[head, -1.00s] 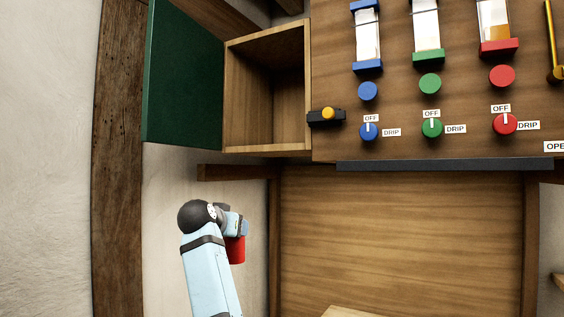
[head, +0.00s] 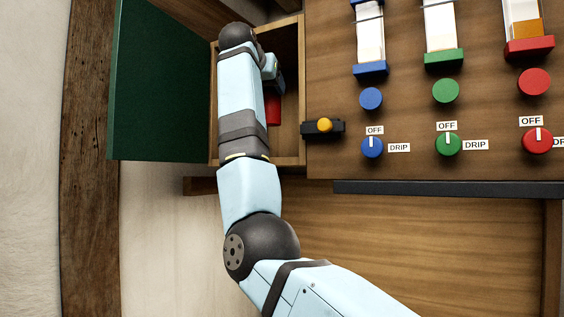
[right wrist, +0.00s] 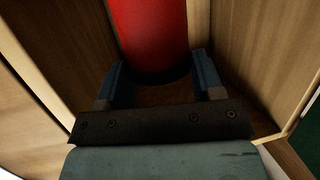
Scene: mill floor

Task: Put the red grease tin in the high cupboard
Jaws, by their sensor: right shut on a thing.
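The red grease tin (head: 273,108) is inside the open cupboard (head: 289,133) in the head view, partly hidden behind my right arm. It shows large in the right wrist view (right wrist: 152,38), upright between the fingers. My right gripper (head: 272,80) reaches into the cupboard and is shut on the tin; its fingers also show in the right wrist view (right wrist: 157,82). I cannot tell whether the tin touches the cupboard floor. The green cupboard door (head: 160,90) stands open to the left. My left gripper is not in view.
A black latch with a yellow knob (head: 324,126) sits just right of the cupboard opening. A wooden panel with blue, green and red dials (head: 448,144) fills the right. A dark ledge (head: 440,188) runs below it. A dark timber post (head: 90,150) stands left.

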